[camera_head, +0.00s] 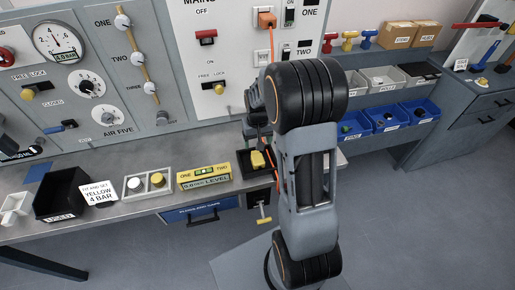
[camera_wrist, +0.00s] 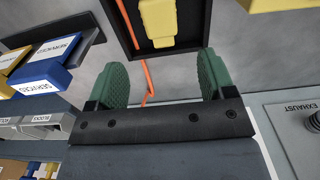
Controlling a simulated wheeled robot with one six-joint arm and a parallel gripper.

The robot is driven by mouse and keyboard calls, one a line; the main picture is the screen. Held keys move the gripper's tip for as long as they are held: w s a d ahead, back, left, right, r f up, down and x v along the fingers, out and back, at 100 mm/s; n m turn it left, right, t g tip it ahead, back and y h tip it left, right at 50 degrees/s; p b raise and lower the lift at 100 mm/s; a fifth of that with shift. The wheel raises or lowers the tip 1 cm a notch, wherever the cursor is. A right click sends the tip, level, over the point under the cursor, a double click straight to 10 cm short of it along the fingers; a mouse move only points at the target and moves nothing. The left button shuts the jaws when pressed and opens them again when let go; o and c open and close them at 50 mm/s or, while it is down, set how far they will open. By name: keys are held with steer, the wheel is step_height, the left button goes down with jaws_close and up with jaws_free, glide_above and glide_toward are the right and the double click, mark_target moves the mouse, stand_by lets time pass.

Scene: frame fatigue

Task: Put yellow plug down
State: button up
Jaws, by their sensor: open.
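The yellow plug (camera_head: 257,160) lies in a small black tray (camera_head: 243,172) on the bench in the head view. In the wrist view the yellow plug (camera_wrist: 158,22) rests inside the dark tray (camera_wrist: 196,32), just beyond my fingertips. My gripper (camera_wrist: 162,68) is open, with its two green finger pads wide apart and nothing held between them. An orange cord (camera_wrist: 142,65) runs down between the fingers.
A yellow level box (camera_head: 205,177) stands left of the tray, with a two-knob holder (camera_head: 147,183) and a black bin (camera_head: 62,194) farther left. Blue bins (camera_head: 385,120) stand at right. A panel (camera_head: 120,60) rises behind; a yellow handle (camera_head: 264,212) hangs below the bench.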

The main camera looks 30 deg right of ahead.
steer(key=s+a+r+n+t, duration=0.1)
steer(key=s+a+r+t, duration=0.1)
steer(key=s+a+r, duration=0.2)
steer(key=s+a+r+n+t, duration=0.1)
steer(key=s+a+r, duration=0.4)
steer(key=s+r, duration=0.6)
steer(key=shift+s+a+t, duration=0.15)
steer(key=shift+s+t, duration=0.15)
steer(key=shift+t, duration=0.3)
